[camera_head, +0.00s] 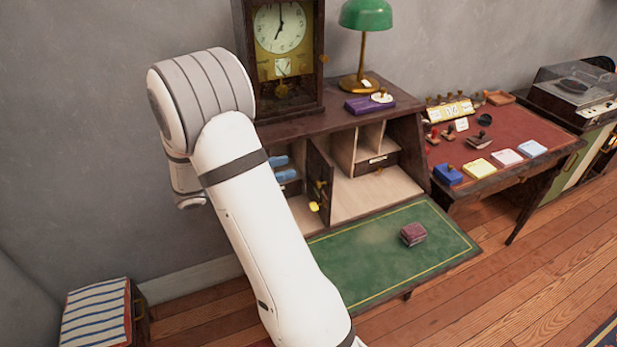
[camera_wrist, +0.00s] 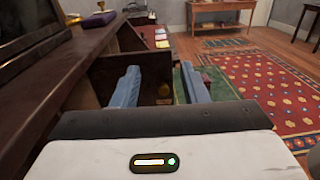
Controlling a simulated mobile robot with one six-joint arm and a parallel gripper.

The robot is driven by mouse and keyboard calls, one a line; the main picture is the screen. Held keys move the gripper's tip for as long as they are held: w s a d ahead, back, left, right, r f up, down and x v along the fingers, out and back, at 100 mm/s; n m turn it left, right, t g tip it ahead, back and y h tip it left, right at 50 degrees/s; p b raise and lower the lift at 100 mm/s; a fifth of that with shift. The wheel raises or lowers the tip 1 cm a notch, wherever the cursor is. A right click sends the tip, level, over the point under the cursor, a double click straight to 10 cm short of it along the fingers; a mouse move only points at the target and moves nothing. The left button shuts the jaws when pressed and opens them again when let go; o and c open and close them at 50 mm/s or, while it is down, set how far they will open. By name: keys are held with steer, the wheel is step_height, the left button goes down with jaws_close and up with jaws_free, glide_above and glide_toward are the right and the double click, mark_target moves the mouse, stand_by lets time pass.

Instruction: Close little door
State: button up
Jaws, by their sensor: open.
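The little door (camera_head: 320,175) is a dark wooden panel in the desk's upper part, standing open and jutting out toward the fold-down leaf. A yellow knob or key (camera_head: 314,206) shows near its lower edge.
The green leaf (camera_head: 350,265) of the desk is folded down and bears a small dark red box (camera_head: 413,234). A clock (camera_head: 282,50), a green lamp (camera_head: 366,15) and a purple box (camera_head: 368,104) stand on top. A stamp table (camera_head: 540,140) stands to the right.

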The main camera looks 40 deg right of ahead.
glide_toward(316, 184)
steer(key=x, duration=0.6)
steer(key=shift+s+d, duration=0.1)
steer(key=shift+d, duration=0.05)
steer(key=shift+x, duration=0.9)
jaws_close()
